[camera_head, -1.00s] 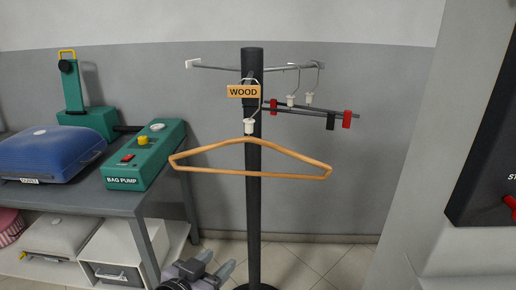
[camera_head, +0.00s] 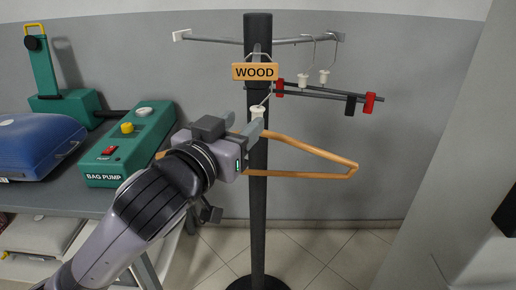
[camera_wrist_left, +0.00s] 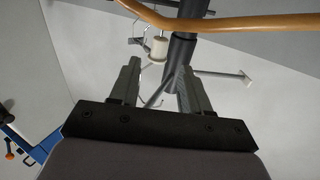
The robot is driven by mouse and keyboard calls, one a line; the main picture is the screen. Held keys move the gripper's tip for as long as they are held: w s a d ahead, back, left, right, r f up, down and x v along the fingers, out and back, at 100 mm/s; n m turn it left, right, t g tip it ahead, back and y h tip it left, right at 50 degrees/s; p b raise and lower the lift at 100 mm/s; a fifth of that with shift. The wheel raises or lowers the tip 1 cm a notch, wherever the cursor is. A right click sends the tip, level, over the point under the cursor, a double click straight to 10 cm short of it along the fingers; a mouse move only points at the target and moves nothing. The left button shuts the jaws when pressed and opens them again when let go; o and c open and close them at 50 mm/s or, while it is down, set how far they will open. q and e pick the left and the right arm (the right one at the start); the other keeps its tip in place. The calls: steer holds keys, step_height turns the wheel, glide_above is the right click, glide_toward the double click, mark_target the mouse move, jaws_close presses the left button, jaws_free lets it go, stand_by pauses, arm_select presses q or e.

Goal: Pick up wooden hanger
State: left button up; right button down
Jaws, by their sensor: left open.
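The wooden hanger (camera_head: 325,156) hangs from the stand by its metal hook, with a white collar (camera_head: 258,111) at its neck. In the head view my left gripper (camera_head: 248,122) is at the neck and hides part of the hanger's left side. The left gripper is open and empty. In the left wrist view the white collar (camera_wrist_left: 158,48) appears between the two fingertips (camera_wrist_left: 160,66), roughly at or just past them; contact cannot be told. The hanger's wooden bar (camera_wrist_left: 250,24) crosses the top of that view. My right gripper is not in view.
The black stand post (camera_head: 258,205) rises close behind the hanger, with a WOOD sign (camera_head: 255,72) above the neck. Clip hangers with red clips (camera_head: 370,104) hang on the right. The green bag pump (camera_head: 130,148) stands on a grey table at left.

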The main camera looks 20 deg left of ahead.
mark_target(255, 115)
arm_select(q)
steer(key=shift+w+d+f+p, duration=0.1)
steer(key=shift+w+d+p, duration=0.1)
steer(key=shift+w, duration=0.85)
steer(key=shift+w+d+p, duration=0.1)
steer(key=shift+w+d, duration=0.05)
steer(key=shift+w, duration=0.95)
steer(key=shift+w+d+f+p, duration=0.1)
steer(key=shift+w+d+p, duration=0.1)
steer(key=shift+w, duration=0.85)
jaws_close()
